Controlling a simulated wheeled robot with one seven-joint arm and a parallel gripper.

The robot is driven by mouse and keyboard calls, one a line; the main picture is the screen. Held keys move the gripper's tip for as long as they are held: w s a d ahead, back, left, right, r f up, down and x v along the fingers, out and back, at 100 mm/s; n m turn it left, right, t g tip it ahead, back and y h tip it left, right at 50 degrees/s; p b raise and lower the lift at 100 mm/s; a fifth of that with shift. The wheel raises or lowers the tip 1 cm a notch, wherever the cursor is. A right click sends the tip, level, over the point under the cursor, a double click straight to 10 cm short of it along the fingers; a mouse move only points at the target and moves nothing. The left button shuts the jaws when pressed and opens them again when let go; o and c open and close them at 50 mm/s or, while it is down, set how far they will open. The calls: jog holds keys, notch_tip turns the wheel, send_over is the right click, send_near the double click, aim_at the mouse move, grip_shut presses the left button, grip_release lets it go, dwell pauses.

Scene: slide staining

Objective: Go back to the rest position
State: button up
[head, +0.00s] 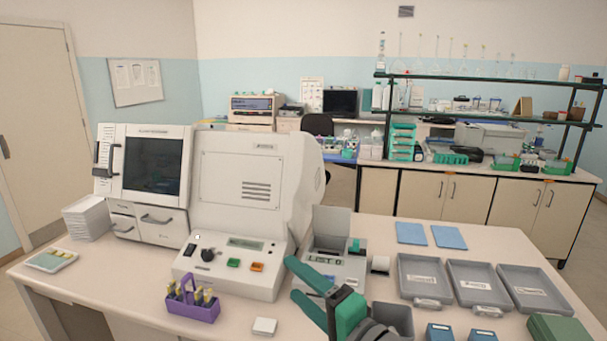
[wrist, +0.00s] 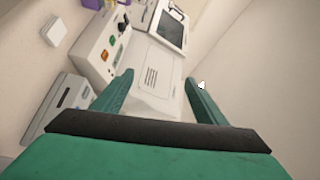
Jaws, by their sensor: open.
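My gripper (head: 300,285) is in the lower middle of the head view, its two green fingers spread apart with nothing between them. It is above the front part of the bench, in front of the small grey label printer (head: 335,272) and right of the large white staining machine (head: 237,262). In the wrist view my gripper (wrist: 160,92) is also open and empty, and the white machine (wrist: 150,85) shows beyond the fingers, tilted. My gripper touches nothing that I can make out.
A purple rack (head: 193,307) with yellow-topped items stands at the front left, and a small white block (head: 264,327) lies beside it. Several grey trays (head: 425,299) and blue pads (head: 411,233) lie on the right. The bench top (head: 385,226) has some bare room behind the trays.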

jog(key=s+a+f+m+t+h, duration=0.1)
jog(key=s+f+m+t+h, duration=0.15)
jog(key=s+f+h, duration=0.65)
jog(key=s+f+m+t+h, duration=0.2)
jog(key=f+m, duration=0.1)
jog(key=f, duration=1.3)
jog(key=s+f+n+g, duration=0.1)
jog(key=s+f+n, duration=0.2)
jog(key=s, duration=0.6)
jog(key=s+d+f+n+g, duration=0.1)
jog(key=s+f+n, duration=0.2)
jog(key=s+n, duration=0.3)
jog(key=s+f+n+g, duration=0.1)
jog(key=s+f+n, duration=0.2)
jog(key=s, duration=0.9)
jog(key=shift+s+d+n+h, duration=0.25)
jog(key=shift+d+n+h, duration=0.05)
jog(key=shift+n, duration=0.55)
